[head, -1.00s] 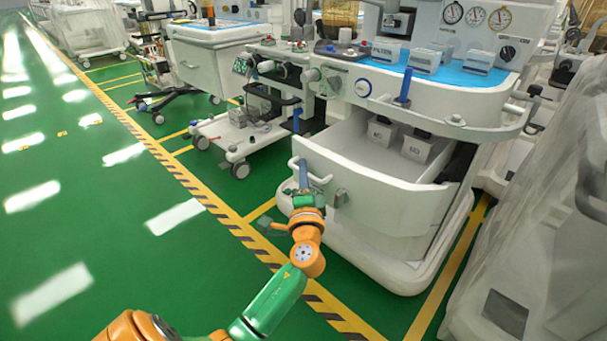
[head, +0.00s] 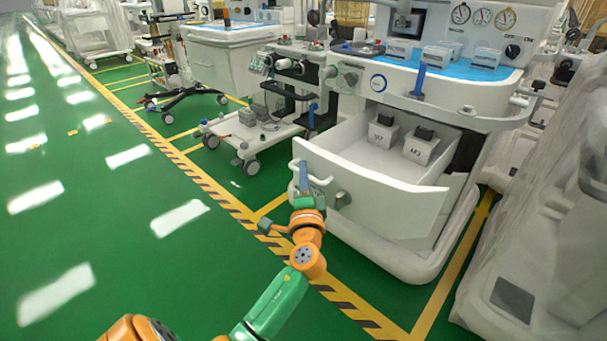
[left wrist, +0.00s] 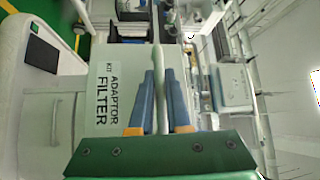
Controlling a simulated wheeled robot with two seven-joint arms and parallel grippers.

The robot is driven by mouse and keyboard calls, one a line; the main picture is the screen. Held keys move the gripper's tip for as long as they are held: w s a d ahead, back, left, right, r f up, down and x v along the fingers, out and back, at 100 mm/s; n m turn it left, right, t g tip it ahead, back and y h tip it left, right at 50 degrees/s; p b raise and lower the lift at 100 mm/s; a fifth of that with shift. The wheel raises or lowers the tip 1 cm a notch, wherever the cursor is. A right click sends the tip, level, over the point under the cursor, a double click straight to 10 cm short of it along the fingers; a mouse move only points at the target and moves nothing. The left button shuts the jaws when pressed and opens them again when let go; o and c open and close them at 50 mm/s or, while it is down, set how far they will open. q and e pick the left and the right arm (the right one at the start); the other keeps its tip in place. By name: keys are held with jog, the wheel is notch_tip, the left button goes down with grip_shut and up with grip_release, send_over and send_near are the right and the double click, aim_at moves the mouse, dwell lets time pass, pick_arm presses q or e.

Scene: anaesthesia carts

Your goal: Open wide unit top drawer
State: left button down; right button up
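The wide unit (head: 440,100) is a white cart with a blue worktop and gauges, right of centre in the head view. Its top drawer (head: 370,193) stands pulled well out, with two white boxes inside, one box (head: 383,132) left of the other (head: 421,149). A light handle (head: 297,170) is at the drawer front's left end. My left gripper (head: 305,178) is at this handle. In the left wrist view, its blue fingers (left wrist: 159,85) lie on both sides of a thin pale bar, close against it. A label reading "ADAPTOR FILTER KIT" shows beside them. My right gripper is out of view.
A low wheeled cart base (head: 250,135) stands left of the unit, with more carts behind. A plastic-covered unit (head: 535,235) stands close on the right. The green floor (head: 130,230) at left is clear, with a striped yellow line.

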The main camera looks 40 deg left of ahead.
pick_arm(q)
jog(key=c, duration=1.2)
grip_release()
jog(key=shift+o, duration=0.2)
jog(key=v, duration=0.7)
